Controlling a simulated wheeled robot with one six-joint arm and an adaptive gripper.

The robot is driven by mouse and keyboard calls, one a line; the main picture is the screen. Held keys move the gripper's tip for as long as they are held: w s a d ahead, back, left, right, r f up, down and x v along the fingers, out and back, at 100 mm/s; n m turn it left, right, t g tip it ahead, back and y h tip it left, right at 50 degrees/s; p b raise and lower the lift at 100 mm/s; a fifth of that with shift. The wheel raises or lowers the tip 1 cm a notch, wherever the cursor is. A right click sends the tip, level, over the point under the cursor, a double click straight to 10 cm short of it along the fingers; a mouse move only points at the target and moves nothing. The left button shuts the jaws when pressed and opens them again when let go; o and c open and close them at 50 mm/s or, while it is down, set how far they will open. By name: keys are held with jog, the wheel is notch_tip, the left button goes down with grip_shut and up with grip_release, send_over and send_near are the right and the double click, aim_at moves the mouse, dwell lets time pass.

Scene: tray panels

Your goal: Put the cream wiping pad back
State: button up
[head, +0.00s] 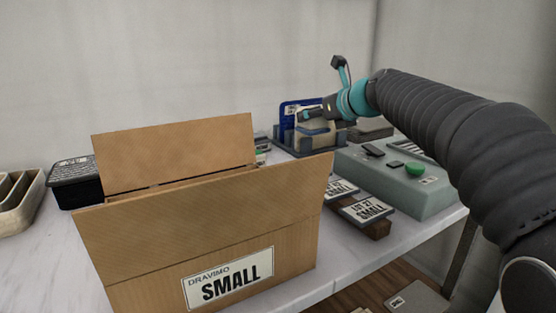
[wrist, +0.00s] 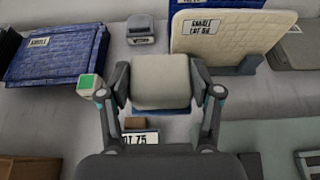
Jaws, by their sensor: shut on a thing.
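My gripper (wrist: 160,85) is shut on a cream wiping pad (wrist: 160,72), whose plain cream face shows between the two fingers in the wrist view. In the head view my gripper (head: 312,114) is at the rack (head: 298,150), at the back of the table, with cream material (head: 318,134) just below the fingers. A larger cream quilted panel with a label (wrist: 232,32) stands ahead and right of the held pad in the wrist view, in a dark holder. A blue panel (head: 292,107) stands upright in the rack. Whether the held pad touches the rack cannot be told.
A large open cardboard box (head: 150,240) stands in front, left of the rack. A grey-green box with a green button (head: 414,170) is right. Labelled dark blocks (head: 366,214) lie between them. A blue quilted stack (wrist: 58,55) lies left in the wrist view.

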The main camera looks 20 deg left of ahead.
jog(key=w+a+f, duration=0.1)
jog(key=a+f, duration=0.1)
jog(key=a, duration=0.1)
jog(key=w+a+f, duration=0.1)
jog(key=a+f, duration=0.1)
jog(key=a, duration=0.2)
jog(key=w+a+f, duration=0.1)
jog(key=a+f, duration=0.2)
jog(key=a, duration=0.1)
jog(key=shift+a, duration=0.15)
jog(key=shift+f+b, duration=1.3)
jog(key=shift+f, duration=0.7)
jog(key=shift+f, duration=0.1)
jog(key=o, duration=1.2)
jog(key=shift+r, duration=0.2)
jog(key=v, duration=1.2)
